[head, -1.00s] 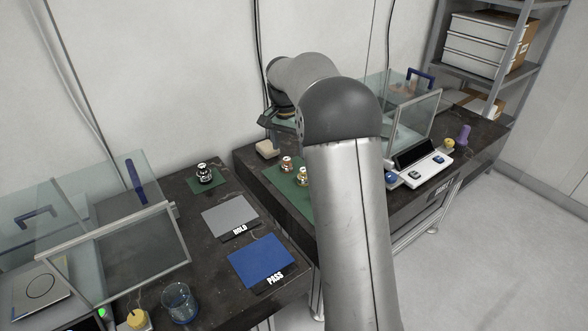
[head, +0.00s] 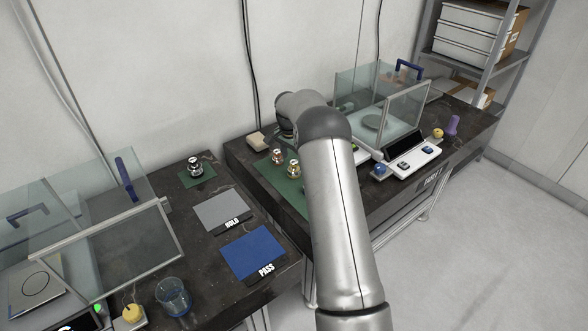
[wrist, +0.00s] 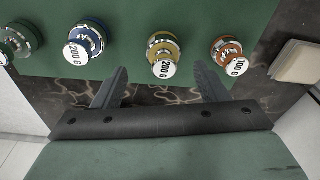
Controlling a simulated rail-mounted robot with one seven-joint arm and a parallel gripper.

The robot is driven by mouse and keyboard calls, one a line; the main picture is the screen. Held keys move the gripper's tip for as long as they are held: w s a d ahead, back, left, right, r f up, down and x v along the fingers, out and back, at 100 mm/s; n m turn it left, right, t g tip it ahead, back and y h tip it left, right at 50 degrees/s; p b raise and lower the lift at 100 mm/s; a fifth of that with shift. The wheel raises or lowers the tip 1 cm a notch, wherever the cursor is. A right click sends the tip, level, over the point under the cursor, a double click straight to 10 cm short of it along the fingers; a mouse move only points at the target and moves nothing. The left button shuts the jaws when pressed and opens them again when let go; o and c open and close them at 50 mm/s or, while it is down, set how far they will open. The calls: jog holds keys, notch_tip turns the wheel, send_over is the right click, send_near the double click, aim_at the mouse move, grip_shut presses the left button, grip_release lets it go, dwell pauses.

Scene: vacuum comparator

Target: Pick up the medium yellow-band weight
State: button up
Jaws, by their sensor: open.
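In the wrist view the yellow-band weight (wrist: 163,55), a metal weight with a "200 G" label, stands on the green mat (wrist: 130,20). My gripper (wrist: 160,80) is open and empty, its two fingers pointing toward the mat on either side of the line to that weight. The weight is just beyond the fingertips, roughly centred between them. In the head view a yellowish weight (head: 294,168) shows on the mat, left of my arm; my gripper is hidden there.
Beside it stand an orange-band 100 G weight (wrist: 227,55) at right, a blue-band 200 G weight (wrist: 86,40) at left and a green-band weight (wrist: 20,40) farther left. A beige block (wrist: 297,62) is at right. A glass-walled comparator (head: 385,105) stands right of my arm.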

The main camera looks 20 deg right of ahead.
aim_at(294, 168)
jog(key=shift+w+d+f+p, duration=0.2)
jog(key=shift+f+p, duration=0.25)
jog(key=shift+f, duration=1)
jog(key=shift+w+d+f+p, duration=0.15)
jog(key=shift+f+p, duration=0.25)
jog(key=shift+f, duration=1.05)
jog(key=shift+a, duration=0.1)
jog(key=c, duration=1.2)
